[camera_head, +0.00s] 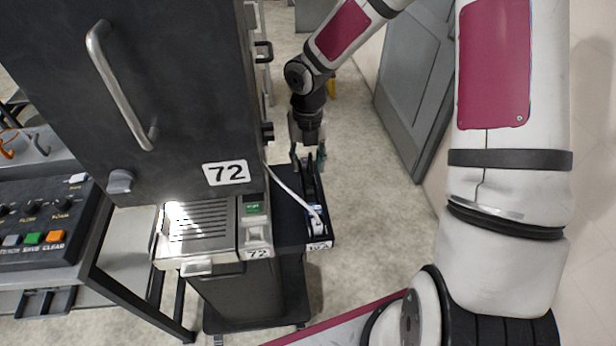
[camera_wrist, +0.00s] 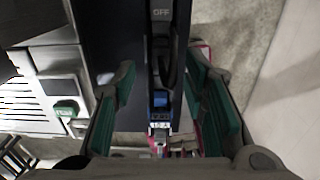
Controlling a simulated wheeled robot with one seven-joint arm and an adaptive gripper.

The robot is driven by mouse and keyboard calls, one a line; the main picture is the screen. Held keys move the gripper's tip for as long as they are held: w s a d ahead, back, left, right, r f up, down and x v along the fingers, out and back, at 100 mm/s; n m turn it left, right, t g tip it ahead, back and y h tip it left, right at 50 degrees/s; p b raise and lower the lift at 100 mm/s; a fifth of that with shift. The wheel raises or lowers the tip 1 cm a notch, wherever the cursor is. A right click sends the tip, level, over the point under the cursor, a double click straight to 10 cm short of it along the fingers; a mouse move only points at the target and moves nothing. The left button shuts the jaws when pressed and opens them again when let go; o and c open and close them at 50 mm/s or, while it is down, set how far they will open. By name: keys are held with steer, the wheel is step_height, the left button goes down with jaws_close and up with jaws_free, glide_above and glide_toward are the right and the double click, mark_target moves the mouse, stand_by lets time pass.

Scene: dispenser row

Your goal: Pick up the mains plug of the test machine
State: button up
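The test machine (camera_head: 150,90) is a dark cabinet marked 72 on the left of the head view. A white cord (camera_head: 290,193) runs from its side down to a narrow black strip beside it. At the cord's end is a small white piece (camera_head: 320,227) that looks like the mains plug, next to a blue part (camera_head: 316,211). The blue part also shows in the wrist view (camera_wrist: 160,99), above a small white label. My gripper (camera_head: 308,160) is open above the strip's far end. In the wrist view its green-padded fingers (camera_wrist: 162,85) stand on either side of the strip, apparently empty.
The cabinet's side stands close to the left of my gripper. A steel drip tray (camera_head: 200,222) juts from its front. A control panel (camera_head: 40,225) is at far left. A grey door panel (camera_head: 413,75) leans at the right; the floor (camera_head: 360,210) between is clear.

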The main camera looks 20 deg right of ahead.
mark_target(308, 172)
steer(key=shift+w+d+f+p, duration=0.1)
steer(key=shift+f+p, duration=0.25)
steer(key=shift+f, duration=2)
jaws_close()
